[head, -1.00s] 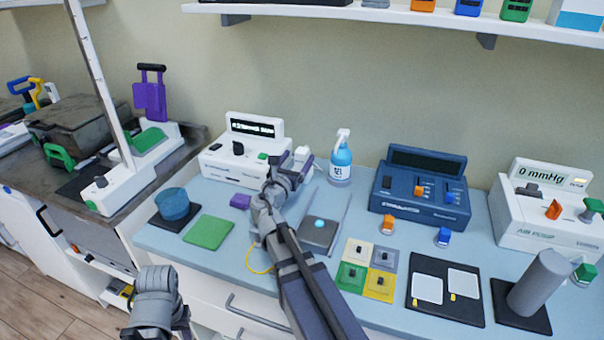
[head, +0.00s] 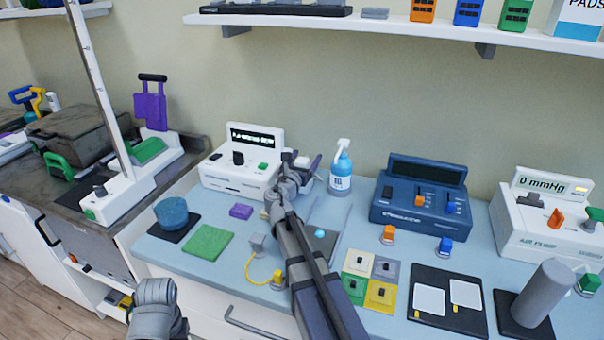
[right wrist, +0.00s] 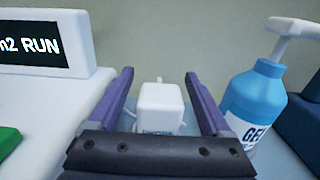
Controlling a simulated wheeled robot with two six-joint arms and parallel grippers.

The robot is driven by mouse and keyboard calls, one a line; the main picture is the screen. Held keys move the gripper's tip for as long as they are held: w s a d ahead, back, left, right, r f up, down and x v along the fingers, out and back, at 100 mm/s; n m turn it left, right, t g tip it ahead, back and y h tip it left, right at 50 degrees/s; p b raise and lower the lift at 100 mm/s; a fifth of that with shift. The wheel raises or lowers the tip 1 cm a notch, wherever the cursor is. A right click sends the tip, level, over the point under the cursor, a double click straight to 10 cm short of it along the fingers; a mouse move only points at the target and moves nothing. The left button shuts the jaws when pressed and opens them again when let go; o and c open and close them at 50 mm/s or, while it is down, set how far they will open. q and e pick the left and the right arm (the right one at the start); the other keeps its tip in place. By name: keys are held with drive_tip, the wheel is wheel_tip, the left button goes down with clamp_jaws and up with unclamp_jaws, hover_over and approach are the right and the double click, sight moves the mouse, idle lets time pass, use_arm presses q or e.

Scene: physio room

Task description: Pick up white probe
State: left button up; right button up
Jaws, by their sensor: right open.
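The white probe (right wrist: 160,105) is a small white block in the right wrist view. It stands between the two purple fingers of my right gripper (right wrist: 159,78), with space visible on both sides. In the head view my right gripper (head: 306,163) is over the back of the blue-grey counter, between the white console and the gel bottle. There the probe is mostly hidden by the gripper. My right gripper is open. A grey part of my left arm (head: 157,302) shows at the lower left; its fingers are not visible.
The white console (head: 240,165) with a lit display stands just left of the right gripper. The blue gel bottle (head: 341,172) stands close on its right. A blue console (head: 421,194) is further right.

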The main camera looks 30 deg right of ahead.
drive_tip(key=shift+c, duration=0.2)
clamp_jaws()
idle(0.3)
wheel_tip(320, 180, up, 10)
drive_tip(key=p, duration=1)
